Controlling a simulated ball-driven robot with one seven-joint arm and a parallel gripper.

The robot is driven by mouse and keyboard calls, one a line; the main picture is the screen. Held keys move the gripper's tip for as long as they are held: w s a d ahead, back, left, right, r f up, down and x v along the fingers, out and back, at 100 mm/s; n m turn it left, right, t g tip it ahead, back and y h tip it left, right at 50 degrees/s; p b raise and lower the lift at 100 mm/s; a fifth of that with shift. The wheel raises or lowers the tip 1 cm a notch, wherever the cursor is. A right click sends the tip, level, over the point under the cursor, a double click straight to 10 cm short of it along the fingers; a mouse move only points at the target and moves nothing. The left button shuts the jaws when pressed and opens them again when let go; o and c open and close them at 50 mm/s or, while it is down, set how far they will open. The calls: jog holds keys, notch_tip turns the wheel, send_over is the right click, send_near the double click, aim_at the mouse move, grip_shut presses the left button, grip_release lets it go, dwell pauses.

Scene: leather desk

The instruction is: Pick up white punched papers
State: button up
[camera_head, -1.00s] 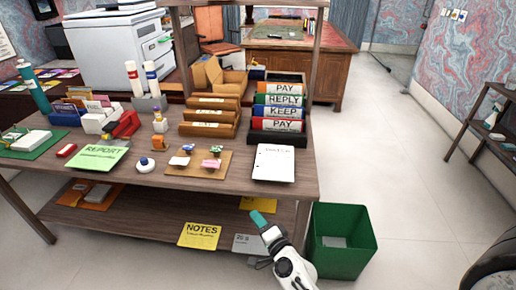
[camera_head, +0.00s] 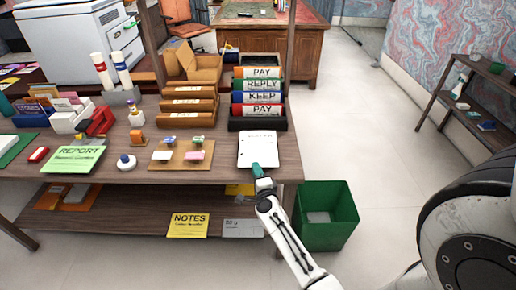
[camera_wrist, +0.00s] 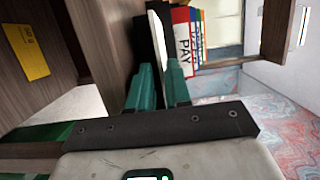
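The white punched papers (camera_head: 258,148) lie flat at the right front of the desk's top, before the row of binders. My gripper (camera_head: 257,168), with teal fingers, is at the front edge of the papers in the head view. In the wrist view my gripper (camera_wrist: 160,68) is open, with a gap between the two fingers. The papers (camera_wrist: 158,38) show there almost edge-on, their near end close to or between the fingertips. I cannot tell whether the fingers touch them.
Binders marked PAY, REPLY and KEEP (camera_head: 262,90) stand behind the papers. A corkboard with notes (camera_head: 181,154) lies to their left. A green bin (camera_head: 330,215) stands at the desk's right end. Yellow notes (camera_head: 187,225) are on the lower shelf.

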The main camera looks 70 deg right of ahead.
jog(key=x, duration=0.3)
jog(key=shift+w+d, duration=0.1)
jog(key=shift+d, duration=0.1)
grip_shut()
